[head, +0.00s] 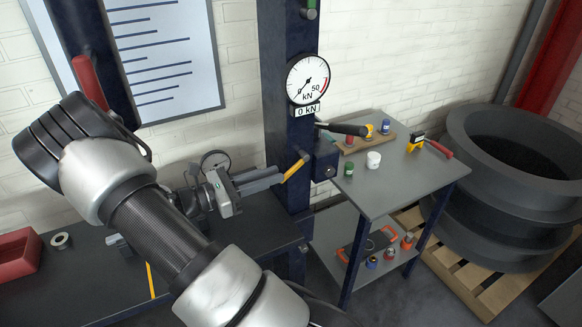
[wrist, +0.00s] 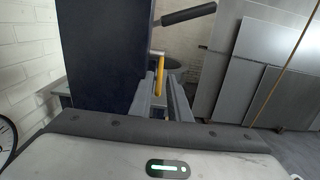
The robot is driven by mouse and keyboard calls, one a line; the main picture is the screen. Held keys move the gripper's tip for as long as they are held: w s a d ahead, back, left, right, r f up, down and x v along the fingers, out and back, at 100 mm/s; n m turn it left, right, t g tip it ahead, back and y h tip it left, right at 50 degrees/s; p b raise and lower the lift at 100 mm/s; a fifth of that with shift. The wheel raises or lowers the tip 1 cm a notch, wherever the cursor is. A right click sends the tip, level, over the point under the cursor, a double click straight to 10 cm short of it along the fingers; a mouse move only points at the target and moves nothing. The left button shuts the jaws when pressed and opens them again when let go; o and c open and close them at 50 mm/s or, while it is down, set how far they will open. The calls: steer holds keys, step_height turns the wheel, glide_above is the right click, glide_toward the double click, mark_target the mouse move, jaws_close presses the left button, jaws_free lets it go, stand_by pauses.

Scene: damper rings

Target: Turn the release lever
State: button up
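A lever with a yellow handle (head: 296,168) sticks out beside the dark blue column (head: 285,100), low down. It also shows in the wrist view (wrist: 159,70), ahead of the fingertips and lined up with the gap. A second lever with a black grip (head: 346,129) juts right from the column, above a dark blue box (head: 325,160); the grip is at the top of the wrist view (wrist: 188,14). Which one is the release lever is not marked. My gripper (head: 280,176) is open and empty, its fingers apart in the wrist view (wrist: 162,80). Contact with the yellow handle cannot be told.
A round gauge (head: 308,80) on the column reads 0 kN. Right of it stands a grey cart (head: 400,185) with small jars and tools. Large dark rings (head: 520,180) are stacked on a pallet. A red bin (head: 18,255) lies on the dark bench at left.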

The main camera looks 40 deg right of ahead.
mark_target(289, 171)
steer(key=x, duration=0.6)
steer(key=shift+d+p, duration=0.2)
steer(key=shift+p, duration=0.1)
jaws_close()
stand_by(1.1)
